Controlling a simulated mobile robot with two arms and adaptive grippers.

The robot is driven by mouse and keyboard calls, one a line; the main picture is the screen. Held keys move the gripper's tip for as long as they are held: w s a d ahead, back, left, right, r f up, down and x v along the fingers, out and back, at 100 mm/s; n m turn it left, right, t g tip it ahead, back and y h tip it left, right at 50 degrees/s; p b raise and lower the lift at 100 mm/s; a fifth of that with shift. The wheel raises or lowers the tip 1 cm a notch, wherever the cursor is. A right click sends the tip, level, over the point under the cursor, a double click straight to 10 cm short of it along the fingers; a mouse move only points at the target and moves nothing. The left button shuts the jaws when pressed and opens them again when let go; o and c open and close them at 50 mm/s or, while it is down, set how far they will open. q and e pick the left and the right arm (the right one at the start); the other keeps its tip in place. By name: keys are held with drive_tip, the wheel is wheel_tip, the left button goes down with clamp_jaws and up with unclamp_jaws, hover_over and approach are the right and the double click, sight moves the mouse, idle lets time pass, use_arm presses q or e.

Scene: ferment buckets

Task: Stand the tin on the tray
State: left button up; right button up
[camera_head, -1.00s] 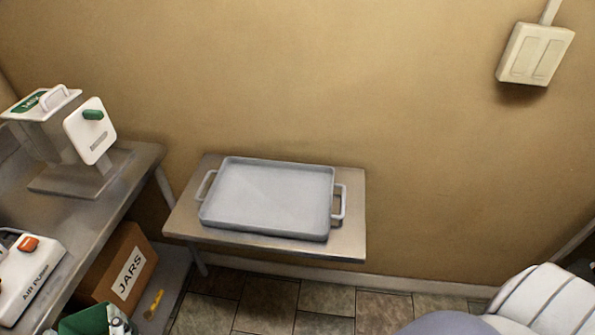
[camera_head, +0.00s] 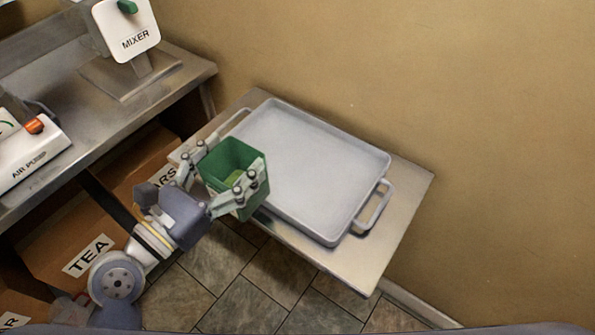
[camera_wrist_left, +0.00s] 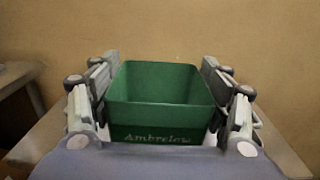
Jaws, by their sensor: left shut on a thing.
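The tin is a green, open-topped square box (camera_head: 234,168). My left gripper (camera_head: 228,176) is shut on it, with fingers on two opposite sides. The tin is held about upright, in front of the tray's near left edge. In the left wrist view the tin (camera_wrist_left: 160,95) sits between the fingers of the gripper (camera_wrist_left: 160,100), and lettering shows on its near side. The tray (camera_head: 310,165) is grey, rectangular and empty, with a low rim and a handle at each end. My right gripper is not in view.
The tray lies on a small metal table (camera_head: 405,205) against the tan wall. To the left, a steel bench holds a white mixer (camera_head: 130,35) and an air pump (camera_head: 30,150). Cardboard boxes, one marked TEA (camera_head: 75,250), stand below the bench.

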sight(250, 149)
use_arm(q)
drive_tip(key=x, duration=0.4)
drive_tip(key=shift+s+d, duration=0.2)
drive_tip(key=shift+d, duration=0.1)
drive_tip(key=w+d+f, duration=0.5)
drive_tip(key=w+d, duration=0.3)
drive_tip(key=w, duration=0.1)
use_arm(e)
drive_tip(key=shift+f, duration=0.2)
use_arm(q)
drive_tip(key=shift+w, duration=0.1)
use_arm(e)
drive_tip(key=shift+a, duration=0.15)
use_arm(q)
drive_tip(key=shift+f, duration=0.15)
drive_tip(key=o, duration=1.6)
